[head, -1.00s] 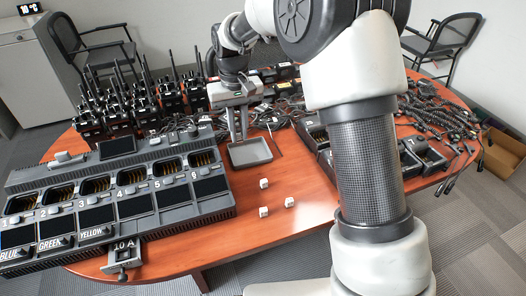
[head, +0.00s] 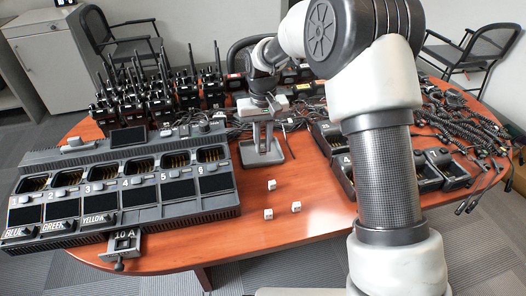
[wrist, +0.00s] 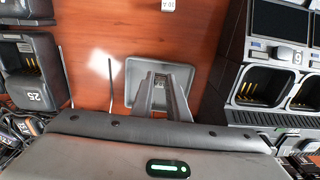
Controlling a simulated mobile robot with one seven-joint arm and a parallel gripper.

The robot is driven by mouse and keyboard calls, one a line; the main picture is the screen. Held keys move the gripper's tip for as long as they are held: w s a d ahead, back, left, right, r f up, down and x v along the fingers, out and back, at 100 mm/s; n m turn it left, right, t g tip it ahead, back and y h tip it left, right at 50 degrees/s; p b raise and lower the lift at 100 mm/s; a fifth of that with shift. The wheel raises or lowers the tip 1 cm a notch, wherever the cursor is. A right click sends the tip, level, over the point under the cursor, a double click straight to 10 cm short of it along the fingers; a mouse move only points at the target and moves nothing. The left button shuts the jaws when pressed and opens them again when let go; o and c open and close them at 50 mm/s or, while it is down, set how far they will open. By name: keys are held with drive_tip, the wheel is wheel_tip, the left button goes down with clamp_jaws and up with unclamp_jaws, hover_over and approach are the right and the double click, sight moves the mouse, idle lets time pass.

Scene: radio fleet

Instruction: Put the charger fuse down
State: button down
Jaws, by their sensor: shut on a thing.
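My gripper (head: 263,150) points down over a small grey tray (head: 243,157) on the wooden table. In the wrist view the two fingers (wrist: 162,84) reach over the tray (wrist: 133,72) and are close together on a small thing between their tips. I take it as the charger fuse (wrist: 161,83); it is mostly hidden by the fingers, and I cannot tell whether it touches the tray floor. The charger (head: 120,190) with its numbered bays stands at the left. Its drawer marked 10 A (head: 122,246) sticks out at the front.
Three small white cubes (head: 271,185) lie in front of the tray. A thin dark stick (head: 288,145) lies right of it. Radios (head: 160,100) stand behind the charger. Single chargers (head: 425,172) and cables (head: 470,125) fill the right side.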

sight(263, 148)
drive_tip(key=shift+f, duration=1.25)
drive_tip(key=shift+f, duration=0.2)
drive_tip(key=c, duration=1.7)
unclamp_jaws()
wheel_tip(263, 148, up, 13)
drive_tip(key=p, duration=0.2)
drive_tip(key=shift+f+p, duration=0.2)
drive_tip(key=shift+p, duration=0.15)
